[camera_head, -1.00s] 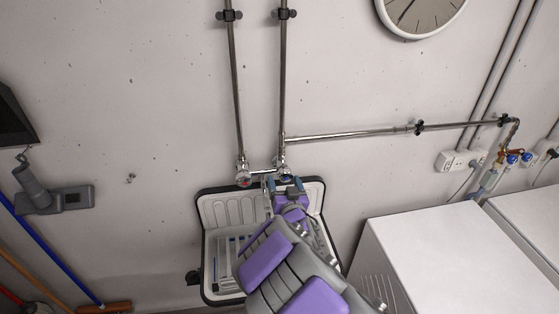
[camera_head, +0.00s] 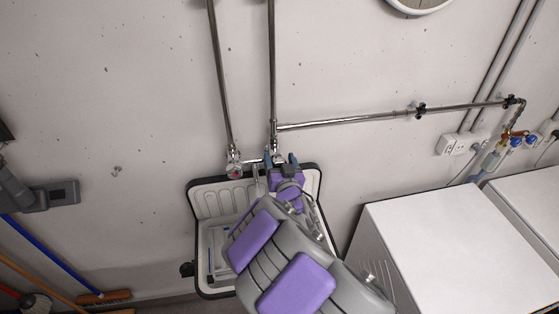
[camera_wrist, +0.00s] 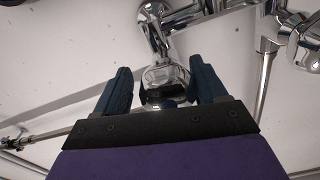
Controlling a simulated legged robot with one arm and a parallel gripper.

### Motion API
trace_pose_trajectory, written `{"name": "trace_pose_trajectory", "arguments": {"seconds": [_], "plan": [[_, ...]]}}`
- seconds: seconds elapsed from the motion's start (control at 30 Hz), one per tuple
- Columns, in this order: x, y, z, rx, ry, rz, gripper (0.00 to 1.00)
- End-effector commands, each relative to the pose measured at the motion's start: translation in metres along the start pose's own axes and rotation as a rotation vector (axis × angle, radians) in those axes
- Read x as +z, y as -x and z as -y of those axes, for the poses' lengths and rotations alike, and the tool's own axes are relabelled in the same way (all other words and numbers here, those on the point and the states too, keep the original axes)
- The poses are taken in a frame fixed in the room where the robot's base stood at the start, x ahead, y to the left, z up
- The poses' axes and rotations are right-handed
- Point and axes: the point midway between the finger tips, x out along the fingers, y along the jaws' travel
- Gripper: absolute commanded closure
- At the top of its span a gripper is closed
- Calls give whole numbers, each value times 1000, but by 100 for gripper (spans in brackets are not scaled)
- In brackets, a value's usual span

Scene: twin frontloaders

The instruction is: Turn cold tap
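The cold tap is a chrome knob (camera_wrist: 165,82) in the middle of the wrist view, between my two fingers. In the head view my gripper (camera_head: 281,160) covers most of it, at the foot of the right vertical pipe. My gripper (camera_wrist: 160,85) has dark blue fingers standing apart on either side of the knob. A gap shows at the left finger; the right finger is very close to the knob, and I cannot tell whether it touches. The hot tap (camera_head: 234,170), with a red mark, is just left of my gripper.
A white sink (camera_head: 222,196) with a dark rim hangs below the taps, partly behind my arm. Chrome pipes (camera_head: 222,80) run up the wall and right. A white machine (camera_head: 450,240) stands at the right. Brooms (camera_head: 60,262) lean at the lower left.

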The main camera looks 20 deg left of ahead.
Motion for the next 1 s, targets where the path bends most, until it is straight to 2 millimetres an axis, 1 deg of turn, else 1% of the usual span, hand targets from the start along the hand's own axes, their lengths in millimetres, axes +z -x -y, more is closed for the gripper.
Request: {"name": "trace_pose_trajectory", "arguments": {"seconds": [0.03, 0.3, 0.37, 0.57, 0.83, 1.0], "plan": [[1, -2, -1, 8, -1, 0, 45], [3, -3, 1, 5, 1, 3, 71], [3, -3, 1, 4, 1, 4, 76], [5, -3, 1, 5, 3, 7, 76], [6, -3, 0, 4, 124, 5, 76], [6, -3, 0, 5, 139, 10, 76]]}}
